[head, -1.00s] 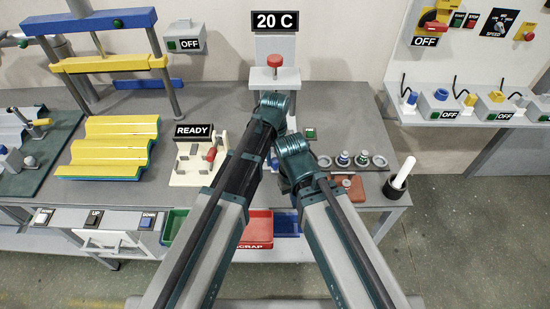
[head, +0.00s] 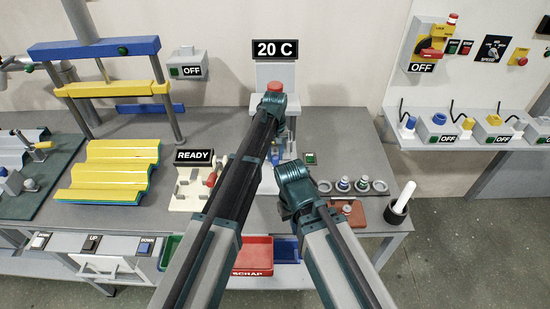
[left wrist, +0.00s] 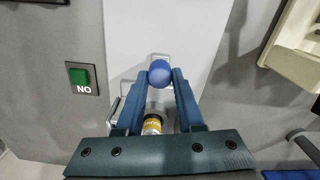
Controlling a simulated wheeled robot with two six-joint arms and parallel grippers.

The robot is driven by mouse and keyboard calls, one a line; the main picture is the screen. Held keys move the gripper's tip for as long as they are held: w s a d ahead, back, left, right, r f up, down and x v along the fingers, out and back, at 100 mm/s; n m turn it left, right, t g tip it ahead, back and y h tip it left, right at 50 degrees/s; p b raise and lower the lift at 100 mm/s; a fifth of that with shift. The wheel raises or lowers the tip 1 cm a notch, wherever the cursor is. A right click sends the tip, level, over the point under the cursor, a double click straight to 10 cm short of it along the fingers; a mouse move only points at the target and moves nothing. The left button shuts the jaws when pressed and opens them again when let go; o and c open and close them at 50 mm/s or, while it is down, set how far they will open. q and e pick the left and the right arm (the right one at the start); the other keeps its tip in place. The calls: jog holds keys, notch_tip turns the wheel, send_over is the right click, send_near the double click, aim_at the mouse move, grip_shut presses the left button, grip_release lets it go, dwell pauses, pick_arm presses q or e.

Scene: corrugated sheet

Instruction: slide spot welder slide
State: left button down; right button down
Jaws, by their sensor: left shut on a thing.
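The spot welder is a pale upright machine (head: 290,73) at the back of the bench, under a "20 C" sign, with a red knob (head: 274,87) on top. My left arm covers much of its front. In the left wrist view, my left gripper (left wrist: 160,78) is shut on a round blue knob (left wrist: 160,70) over a pale surface (left wrist: 185,25). A yellow-labelled cylinder (left wrist: 152,124) shows between the fingers. My right gripper (head: 290,212) hangs over the bench front, right of the left arm; its jaws are hidden.
A fixture with a "READY" sign (head: 193,155) stands left of the arms. Several small round parts (head: 343,184) sit at right, near a black cup (head: 399,206). A red scrap bin (head: 253,256) is below the front edge. A yellow corrugated sheet (head: 110,175) lies at left.

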pick_arm(q)
jog(key=c, duration=0.5)
grip_release()
jog(key=shift+w, duration=0.15)
jog(key=shift+c, duration=0.2)
jog(key=shift+r, duration=0.15)
notch_tip(320, 180, up, 14)
jog(key=p, duration=1.3)
jog(key=shift+f+p, duration=0.25)
jog(key=shift+p, duration=0.15)
